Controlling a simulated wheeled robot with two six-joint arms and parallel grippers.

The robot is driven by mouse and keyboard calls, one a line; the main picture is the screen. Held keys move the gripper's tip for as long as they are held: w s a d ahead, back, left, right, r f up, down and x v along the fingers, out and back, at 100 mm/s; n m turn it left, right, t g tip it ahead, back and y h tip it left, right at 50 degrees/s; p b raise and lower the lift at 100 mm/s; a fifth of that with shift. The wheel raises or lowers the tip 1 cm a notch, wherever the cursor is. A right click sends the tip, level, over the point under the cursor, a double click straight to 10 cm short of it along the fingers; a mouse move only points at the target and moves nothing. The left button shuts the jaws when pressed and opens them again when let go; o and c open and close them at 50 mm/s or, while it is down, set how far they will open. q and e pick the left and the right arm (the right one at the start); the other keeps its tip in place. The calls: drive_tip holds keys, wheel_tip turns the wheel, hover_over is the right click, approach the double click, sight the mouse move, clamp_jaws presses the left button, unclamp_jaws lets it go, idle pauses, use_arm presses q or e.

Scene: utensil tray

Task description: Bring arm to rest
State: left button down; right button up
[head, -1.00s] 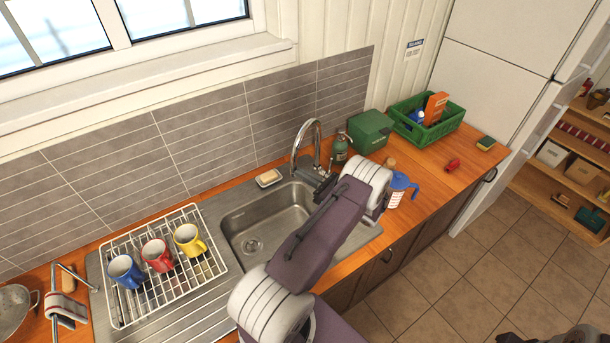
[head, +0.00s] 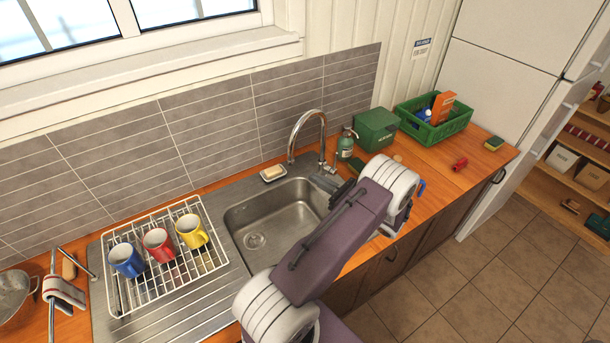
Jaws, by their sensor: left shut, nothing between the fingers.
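My left arm rises from the bottom of the head view and bends over the right side of the sink (head: 262,222). Its left gripper (head: 333,187) is a dark shape at the sink's right rim, partly hidden by my own arm. It is shut and holds nothing. My right gripper is not in view.
Blue (head: 126,261), red (head: 158,245) and yellow (head: 191,231) mugs sit in the white dish rack (head: 118,300). A soap dish (head: 272,173), faucet (head: 321,135) and green bottle (head: 345,145) stand behind the sink. A green box (head: 376,130) and green crate (head: 437,135) are farther right.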

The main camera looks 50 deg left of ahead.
use_arm(q)
drive_tip(key=shift+d+f+b, duration=0.15)
drive_tip(key=shift+d+b, duration=0.45)
drive_tip(key=shift+d, duration=1.7)
